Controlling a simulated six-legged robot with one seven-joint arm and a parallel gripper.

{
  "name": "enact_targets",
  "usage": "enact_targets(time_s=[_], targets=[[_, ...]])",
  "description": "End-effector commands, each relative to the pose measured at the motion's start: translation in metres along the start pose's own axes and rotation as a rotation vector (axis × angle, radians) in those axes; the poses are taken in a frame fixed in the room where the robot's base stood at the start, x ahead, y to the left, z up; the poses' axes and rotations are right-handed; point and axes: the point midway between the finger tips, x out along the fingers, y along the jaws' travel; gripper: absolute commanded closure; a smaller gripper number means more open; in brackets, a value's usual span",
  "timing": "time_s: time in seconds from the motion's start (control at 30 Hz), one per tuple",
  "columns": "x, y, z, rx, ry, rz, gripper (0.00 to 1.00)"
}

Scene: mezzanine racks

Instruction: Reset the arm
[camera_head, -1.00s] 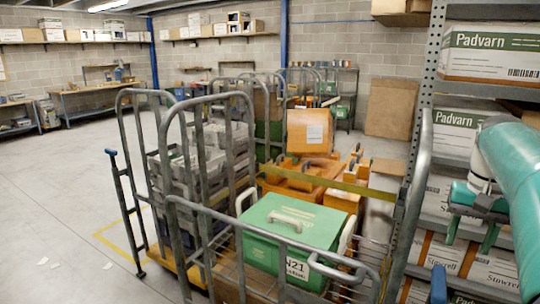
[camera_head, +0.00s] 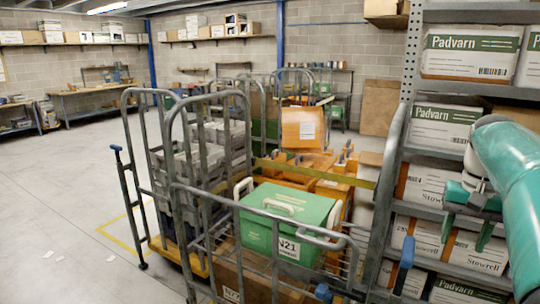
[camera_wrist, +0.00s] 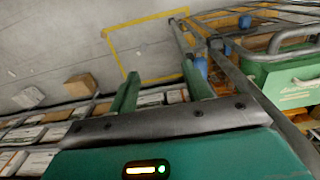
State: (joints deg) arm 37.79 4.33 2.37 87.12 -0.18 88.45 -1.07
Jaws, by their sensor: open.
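My gripper (camera_head: 466,228) is at the right of the head view, at the end of my teal arm, in front of the rack of cartons. Its two green fingers point down and stand apart with nothing between them. In the wrist view my gripper (camera_wrist: 162,88) also shows open and empty, with floor and cartons beyond the fingers.
A metal rack (camera_head: 408,70) with Padvarn and Stowrell cartons (camera_head: 447,127) stands close on the right. A roll cage (camera_head: 300,216) holds a green N21 box (camera_head: 285,220) at centre. Another cage with grey crates (camera_head: 205,160) is beside it. Floor (camera_head: 60,200) at left is mostly clear.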

Motion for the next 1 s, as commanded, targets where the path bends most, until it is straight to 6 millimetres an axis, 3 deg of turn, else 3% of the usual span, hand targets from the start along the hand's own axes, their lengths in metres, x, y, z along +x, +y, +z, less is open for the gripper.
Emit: enact_targets(time_s=[0.07,0.27,0.53,0.77,1.0], targets=[[0.000,0.000,-0.001,0.001,0.001,0.001,0.51],[0.001,-0.032,0.020,-0.064,0.050,0.003,0.51],[0.009,-0.076,0.061,-0.171,0.137,-0.003,0.51],[0.031,-0.122,0.131,-0.325,0.262,-0.032,0.51],[0.077,-0.152,0.211,-0.500,0.404,-0.100,0.51]])
